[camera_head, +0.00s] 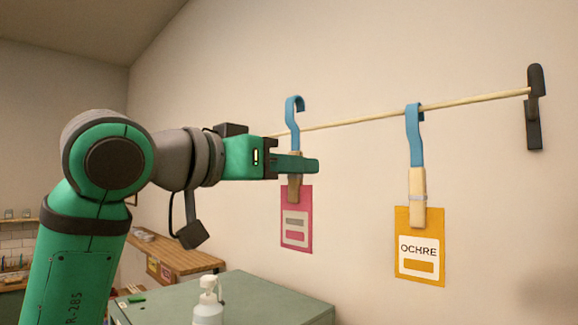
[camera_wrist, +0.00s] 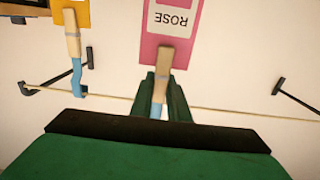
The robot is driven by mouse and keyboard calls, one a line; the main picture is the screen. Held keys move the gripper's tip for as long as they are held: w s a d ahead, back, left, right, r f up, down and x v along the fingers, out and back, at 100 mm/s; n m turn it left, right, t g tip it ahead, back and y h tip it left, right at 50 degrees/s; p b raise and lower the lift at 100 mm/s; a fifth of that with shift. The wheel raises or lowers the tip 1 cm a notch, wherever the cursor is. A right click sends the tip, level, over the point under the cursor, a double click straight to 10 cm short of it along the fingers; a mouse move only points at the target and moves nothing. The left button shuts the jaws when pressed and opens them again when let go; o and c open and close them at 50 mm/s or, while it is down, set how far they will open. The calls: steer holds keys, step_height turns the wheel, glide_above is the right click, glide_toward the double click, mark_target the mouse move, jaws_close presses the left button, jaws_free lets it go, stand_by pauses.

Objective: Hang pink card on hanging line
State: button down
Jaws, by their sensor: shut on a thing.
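The pink card (camera_head: 303,244) hangs from a wooden clip (camera_head: 294,188) with a blue hook (camera_head: 293,110). My gripper (camera_head: 300,165) is shut on the clip's upper part, the card hanging below. The hook's curved top shows above the hanging line (camera_head: 350,121); I cannot tell whether it is in front of or over the line. In the wrist view, the pink card (camera_wrist: 165,48) reads ROSE upside down, and its clip (camera_wrist: 163,60) and hook shank lie between the fingers (camera_wrist: 160,84). The line (camera_wrist: 235,111) passes beyond my gripper, partly hidden by it.
An ochre card (camera_head: 422,271) hangs on the line to the right by its own clip and blue hook (camera_head: 414,135). A dark wall bracket (camera_head: 534,110) holds the line's right end.

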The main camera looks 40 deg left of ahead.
steer(key=w+f, duration=0.2)
steer(key=w, duration=0.4)
steer(key=shift+w+d+f, duration=0.2)
steer(key=shift+w+d, duration=0.15)
steer(key=shift+d, duration=0.05)
stand_by(0.5)
steer(key=shift+w, duration=0.1)
steer(key=shift+d, duration=0.1)
steer(key=c, duration=1.6)
jaws_free()
steer(key=s, duration=0.3)
steer(key=s+a, duration=0.1)
steer(key=s, duration=0.7)
steer(key=shift+a+f, duration=0.1)
steer(key=shift+a, duration=0.25)
